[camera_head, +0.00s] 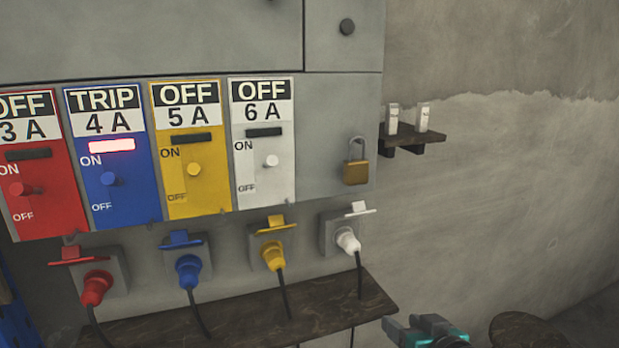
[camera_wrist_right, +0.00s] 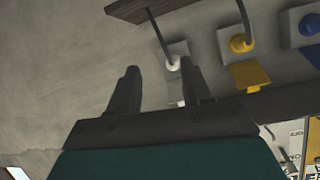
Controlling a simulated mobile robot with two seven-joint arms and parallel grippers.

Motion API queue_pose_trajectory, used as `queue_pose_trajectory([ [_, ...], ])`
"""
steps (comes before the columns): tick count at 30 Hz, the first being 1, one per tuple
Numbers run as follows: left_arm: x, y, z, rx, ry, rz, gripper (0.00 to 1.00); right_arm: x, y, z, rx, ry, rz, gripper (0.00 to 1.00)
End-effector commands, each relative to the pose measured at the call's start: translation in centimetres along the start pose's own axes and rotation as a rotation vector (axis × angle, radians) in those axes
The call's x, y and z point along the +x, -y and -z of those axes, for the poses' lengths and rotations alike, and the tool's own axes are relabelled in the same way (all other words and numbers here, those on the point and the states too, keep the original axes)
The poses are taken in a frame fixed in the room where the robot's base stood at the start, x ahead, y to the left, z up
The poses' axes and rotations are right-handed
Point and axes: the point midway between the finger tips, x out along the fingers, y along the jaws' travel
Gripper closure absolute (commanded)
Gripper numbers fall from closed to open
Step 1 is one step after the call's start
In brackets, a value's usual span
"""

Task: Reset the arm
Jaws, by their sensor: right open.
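My right gripper (camera_head: 428,325) shows at the bottom edge of the head view, right of the plugs and below the panel. In the right wrist view its two dark fingers (camera_wrist_right: 160,88) stand apart with nothing between them. The white plug (camera_wrist_right: 172,62) is seen beyond the fingers, apart from them. In the head view, breakers 3 A in red (camera_head: 40,205), 5 A in yellow (camera_head: 205,195) and 6 A in white (camera_head: 278,190) read OFF. The blue 4 A breaker (camera_head: 130,195) reads TRIP with a lit red lamp. My left gripper is not in view.
Red (camera_head: 96,288), blue (camera_head: 188,270), yellow (camera_head: 273,256) and white (camera_head: 348,240) plugs sit in sockets above a dark shelf (camera_head: 240,318). A brass padlock (camera_head: 355,172) hangs on the panel. A small shelf (camera_head: 415,137) holds two white items. Bare wall lies right.

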Motion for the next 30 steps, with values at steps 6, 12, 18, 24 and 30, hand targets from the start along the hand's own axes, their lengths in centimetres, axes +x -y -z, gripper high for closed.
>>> queue_pose_trajectory([
  [6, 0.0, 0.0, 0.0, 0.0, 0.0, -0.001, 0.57, -4.2, 0.0, -13.3, -0.05, 0.104, -0.043, 0.51],
  [12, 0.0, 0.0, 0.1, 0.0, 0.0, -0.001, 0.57, -9.3, 0.7, -21.5, -0.106, 0.173, -0.061, 0.51],
  [18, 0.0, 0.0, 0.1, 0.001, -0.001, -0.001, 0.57, -12.0, 1.2, -24.6, -0.137, 0.201, -0.063, 0.51],
  [24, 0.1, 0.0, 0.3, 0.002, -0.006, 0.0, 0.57, -12.2, 1.3, -24.8, -0.14, 0.202, -0.063, 0.51],
  [30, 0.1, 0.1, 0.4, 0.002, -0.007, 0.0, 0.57, -12.2, 1.3, -24.8, -0.139, 0.203, -0.062, 0.51],
])
